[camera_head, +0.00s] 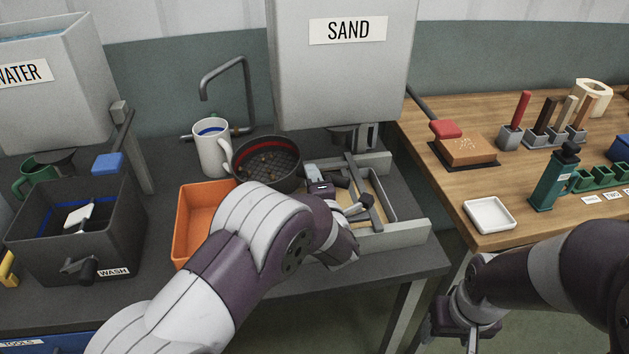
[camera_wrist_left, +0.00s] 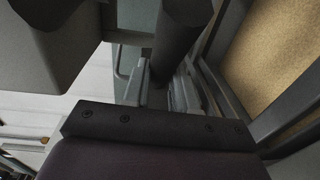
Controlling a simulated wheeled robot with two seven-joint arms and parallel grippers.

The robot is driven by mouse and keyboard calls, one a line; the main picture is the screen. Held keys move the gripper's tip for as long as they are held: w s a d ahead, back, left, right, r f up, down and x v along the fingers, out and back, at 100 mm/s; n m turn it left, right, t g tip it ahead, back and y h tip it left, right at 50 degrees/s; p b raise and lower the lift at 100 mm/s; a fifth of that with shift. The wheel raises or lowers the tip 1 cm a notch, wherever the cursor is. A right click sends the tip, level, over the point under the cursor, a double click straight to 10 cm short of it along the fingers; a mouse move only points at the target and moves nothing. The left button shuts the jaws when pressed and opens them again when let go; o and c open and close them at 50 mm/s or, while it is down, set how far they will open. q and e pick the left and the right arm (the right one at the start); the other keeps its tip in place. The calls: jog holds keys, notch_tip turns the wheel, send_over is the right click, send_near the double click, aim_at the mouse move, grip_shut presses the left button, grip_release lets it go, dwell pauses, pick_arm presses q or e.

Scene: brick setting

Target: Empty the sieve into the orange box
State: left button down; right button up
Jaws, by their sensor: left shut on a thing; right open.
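The dark round sieve (camera_head: 266,161) is in the middle of the head view, its open side up, with several small brown lumps on its mesh. The orange box (camera_head: 194,217) stands in front and to its left, partly hidden by my left arm. My right gripper (camera_head: 462,328) is open and empty, low at the right, in front of the wooden table.
The sand tray (camera_head: 405,236) with a bar across it lies under the SAND container (camera_head: 335,85). A white mug (camera_head: 212,150) stands close left of the sieve. The dark wash tub (camera_head: 120,230) is at the left. A white dish (camera_head: 489,215) is on the wooden table.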

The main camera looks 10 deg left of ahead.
pick_arm(q)
jog(key=shift+s+a+r+n+t, duration=0.15)
jog(key=shift+s+a+r+n, duration=0.2)
jog(key=shift+r, duration=0.15)
jog(key=shift+s+a+r+n+t, duration=0.25)
jog(key=shift+r+n, duration=0.15)
jog(key=shift+r, duration=0.1)
jog(key=shift+s+a+r+n+t, duration=0.1)
jog(key=shift+s+a+r+n, duration=0.2)
jog(key=shift+r, duration=0.2)
jog(key=s+a+r+n+t+y+b, duration=0.1)
jog(key=s+a+r+n+y+b, duration=0.2)
jog(key=s+a+n, duration=0.6)
jog(key=shift+s+a+r+n+t+y, duration=0.45)
jog(key=shift+r+n+y, duration=0.8)
jog(key=shift+n, duration=1.4)
dwell(2.1)
jog(key=shift+s+a+f+n+g+y+b, duration=0.15)
jog(key=shift+s+a+n+g+y+b, duration=0.1)
jog(key=shift+a+n+y+b, duration=0.6)
